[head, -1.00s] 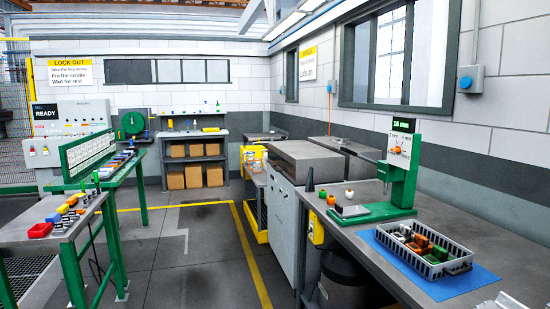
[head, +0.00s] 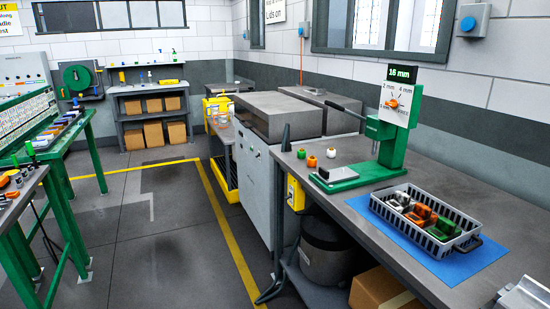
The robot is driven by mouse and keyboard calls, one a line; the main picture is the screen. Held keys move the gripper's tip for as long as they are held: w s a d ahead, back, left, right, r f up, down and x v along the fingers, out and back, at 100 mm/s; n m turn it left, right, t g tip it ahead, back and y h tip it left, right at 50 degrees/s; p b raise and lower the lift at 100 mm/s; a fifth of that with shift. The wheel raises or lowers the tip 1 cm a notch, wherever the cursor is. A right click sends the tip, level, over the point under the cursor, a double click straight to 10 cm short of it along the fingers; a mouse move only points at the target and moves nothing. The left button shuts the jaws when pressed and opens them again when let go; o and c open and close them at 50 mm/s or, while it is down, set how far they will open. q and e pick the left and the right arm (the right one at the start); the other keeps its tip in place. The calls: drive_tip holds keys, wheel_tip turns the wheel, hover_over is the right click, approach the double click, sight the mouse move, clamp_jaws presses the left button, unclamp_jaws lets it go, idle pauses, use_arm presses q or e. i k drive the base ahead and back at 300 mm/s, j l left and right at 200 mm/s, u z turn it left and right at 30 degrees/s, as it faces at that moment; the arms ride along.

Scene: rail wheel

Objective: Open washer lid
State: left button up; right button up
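A pale grey cabinet (head: 256,185) that looks like the washer stands beyond the near right bench. Its broad dark steel lid (head: 285,108) lies flat on top and appears shut. Small knobs and labels show on the cabinet's front, too small to read. Part of its right side is hidden by the bench. Neither of my grippers is in view.
The right bench (head: 345,212) holds a green press (head: 393,140), three small coloured pieces, and a grey basket (head: 425,221) of parts on a blue mat. A bin (head: 326,245) stands below. Floor left of the yellow line (head: 222,225) is clear. Green-legged tables stand left.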

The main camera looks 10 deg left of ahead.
sight(305, 119)
drive_tip(key=i+j+u, duration=0.35)
drive_tip(key=i, duration=0.6)
drive_tip(key=i+u, duration=0.35)
drive_tip(key=i, duration=0.65)
